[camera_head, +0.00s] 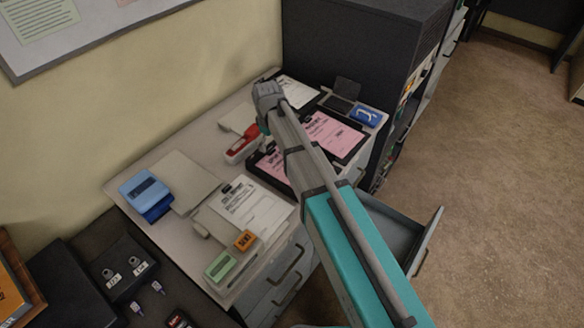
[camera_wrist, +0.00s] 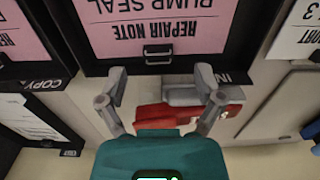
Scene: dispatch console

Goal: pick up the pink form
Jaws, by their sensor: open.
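Two pink forms lie on black clipboards on the desk. In the wrist view the middle pink form (camera_wrist: 150,22) reads "REPAIR NOTE" upside down, under a clip, on a board (camera_wrist: 190,66) marked "IN". It seems to be the nearer pink form (camera_head: 268,172) in the head view, partly covered by my arm. The other pink form (camera_wrist: 22,35) is on a board marked "COPY", and shows further right in the head view (camera_head: 335,133). My gripper (camera_wrist: 160,80) is open and empty, its fingertips near the clip edge of the "IN" board; height is unclear. My wrist hides the fingers in the head view.
A red object (camera_wrist: 180,113) with grey parts lies between and beneath my fingers, beside the "IN" board; it also shows in the head view (camera_head: 242,146). A white form (camera_head: 255,208) lies left of the boards. A drawer (camera_head: 425,240) stands open at the desk's front.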

